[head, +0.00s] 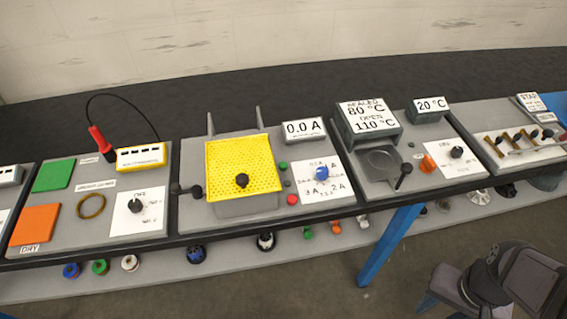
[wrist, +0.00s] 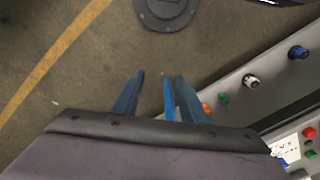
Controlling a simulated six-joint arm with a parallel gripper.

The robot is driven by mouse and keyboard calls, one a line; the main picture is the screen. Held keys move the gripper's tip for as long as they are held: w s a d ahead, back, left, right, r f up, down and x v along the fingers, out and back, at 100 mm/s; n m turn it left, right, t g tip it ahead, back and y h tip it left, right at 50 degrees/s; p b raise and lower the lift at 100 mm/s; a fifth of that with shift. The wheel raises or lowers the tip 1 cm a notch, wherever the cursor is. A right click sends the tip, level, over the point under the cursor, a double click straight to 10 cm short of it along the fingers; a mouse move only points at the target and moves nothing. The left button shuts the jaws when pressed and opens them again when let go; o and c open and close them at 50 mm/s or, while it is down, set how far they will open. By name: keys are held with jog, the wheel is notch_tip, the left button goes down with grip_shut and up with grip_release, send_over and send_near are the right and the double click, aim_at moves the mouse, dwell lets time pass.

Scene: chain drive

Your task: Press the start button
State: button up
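A green button (head: 283,165) and a red button (head: 292,199) sit on the middle panel, between the yellow perforated guard (head: 243,165) and the white dial card. No start label is readable on either. The red button (wrist: 310,132) also shows at the right edge of the wrist view, with a green spot below it. My gripper (wrist: 160,76) is open and empty, its two blue-grey fingers apart above the floor. In the head view my arm is at the lower right, in front of the bench and well away from both buttons.
A blue bench leg (head: 390,245) stands near my gripper and shows between the fingers in the wrist view. A lower shelf (head: 230,268) holds several coloured knobs. A dark lever (head: 185,190) and a blue dial (head: 321,172) flank the guard. Open floor lies in front.

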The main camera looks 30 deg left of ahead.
grip_shut()
dwell(1.5)
